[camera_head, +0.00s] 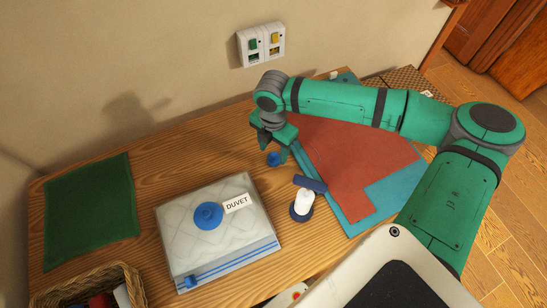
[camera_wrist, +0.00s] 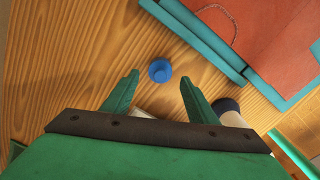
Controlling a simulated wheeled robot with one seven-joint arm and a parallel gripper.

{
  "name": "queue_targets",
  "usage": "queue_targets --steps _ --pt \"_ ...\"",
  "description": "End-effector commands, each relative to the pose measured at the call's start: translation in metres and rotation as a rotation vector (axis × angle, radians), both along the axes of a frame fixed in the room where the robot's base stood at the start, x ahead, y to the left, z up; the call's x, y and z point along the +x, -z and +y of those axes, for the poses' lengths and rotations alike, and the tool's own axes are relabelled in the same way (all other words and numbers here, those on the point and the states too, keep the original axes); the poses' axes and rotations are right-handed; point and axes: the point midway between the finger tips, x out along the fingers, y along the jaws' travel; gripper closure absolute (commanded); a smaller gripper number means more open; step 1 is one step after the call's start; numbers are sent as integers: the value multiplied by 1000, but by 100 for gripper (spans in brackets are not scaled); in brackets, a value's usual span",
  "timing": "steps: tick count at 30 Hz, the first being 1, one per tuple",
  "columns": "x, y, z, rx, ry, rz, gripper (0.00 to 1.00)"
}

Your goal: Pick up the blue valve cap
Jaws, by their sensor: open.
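A small round blue cap (camera_head: 274,159) lies on the wooden top, just below my gripper (camera_head: 272,147) in the head view. In the wrist view the blue cap (camera_wrist: 160,70) shows between and slightly beyond the two green fingertips (camera_wrist: 160,80). My gripper is open and empty, with bare wood visible around the cap. A larger blue round valve (camera_head: 208,215) sits on top of the quilted bag with the DUVET label (camera_head: 178,238).
A white and dark blue object (camera_head: 303,202) stands right of the bag, near my gripper's right finger in the wrist view. A red and teal folder (camera_head: 350,165) lies at right. A green cloth (camera_head: 88,208) and wicker basket (camera_head: 130,285) are at left. The wall (camera_head: 150,50) is behind.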

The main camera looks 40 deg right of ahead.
Motion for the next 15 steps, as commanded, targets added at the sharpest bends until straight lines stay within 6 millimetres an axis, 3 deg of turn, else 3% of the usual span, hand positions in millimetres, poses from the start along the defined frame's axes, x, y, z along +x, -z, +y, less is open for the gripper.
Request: queue_targets --steps 9,15 --pt "1 40 -3 1 -1 1 47" --pt "1 44 -3 0 -1 -1 47"
